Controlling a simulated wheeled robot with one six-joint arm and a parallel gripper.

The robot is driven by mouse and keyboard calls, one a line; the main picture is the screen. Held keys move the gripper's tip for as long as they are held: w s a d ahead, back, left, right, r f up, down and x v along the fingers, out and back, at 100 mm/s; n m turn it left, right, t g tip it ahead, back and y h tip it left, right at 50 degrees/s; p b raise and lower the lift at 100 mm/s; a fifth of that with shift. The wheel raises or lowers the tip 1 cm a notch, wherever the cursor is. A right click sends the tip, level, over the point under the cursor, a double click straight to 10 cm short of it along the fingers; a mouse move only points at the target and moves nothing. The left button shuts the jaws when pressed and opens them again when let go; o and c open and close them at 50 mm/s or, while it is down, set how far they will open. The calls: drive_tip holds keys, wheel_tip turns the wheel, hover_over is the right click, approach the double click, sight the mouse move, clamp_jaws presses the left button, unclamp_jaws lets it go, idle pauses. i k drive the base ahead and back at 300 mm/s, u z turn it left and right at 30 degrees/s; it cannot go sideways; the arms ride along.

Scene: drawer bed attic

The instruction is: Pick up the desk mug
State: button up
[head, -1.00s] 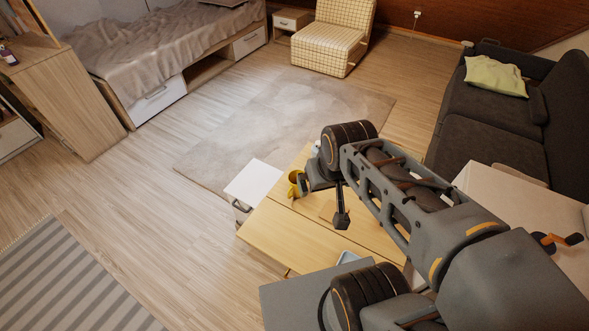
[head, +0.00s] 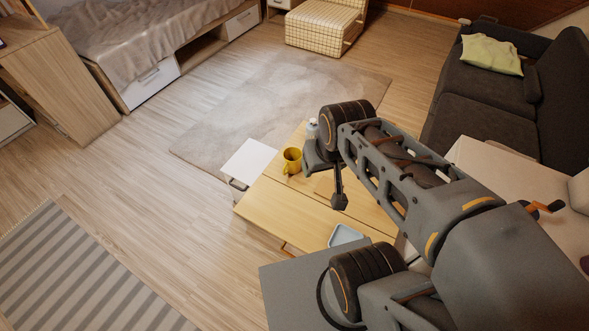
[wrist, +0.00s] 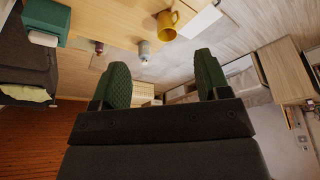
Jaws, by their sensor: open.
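The desk mug (head: 292,160) is yellow and stands upright on the light wooden table (head: 290,219), near its far left edge. It also shows in the wrist view (wrist: 166,25), at the top, beyond and above my fingers. My gripper (wrist: 160,72) is open with its two dark green fingers apart and nothing between them. In the head view my gripper (head: 325,175) is a little right of the mug and apart from it, partly hidden by my own wrist.
A bottle (head: 312,128) stands on the table just behind my wrist. A light blue tray (head: 344,236) lies at the table's near side. A white panel (head: 249,161) adjoins the table's left edge.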

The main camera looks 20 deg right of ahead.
sight(292, 156)
drive_tip(key=k, duration=0.4)
drive_tip(key=u, duration=1)
drive_tip(key=i, duration=0.65)
drive_tip(key=u, duration=0.05)
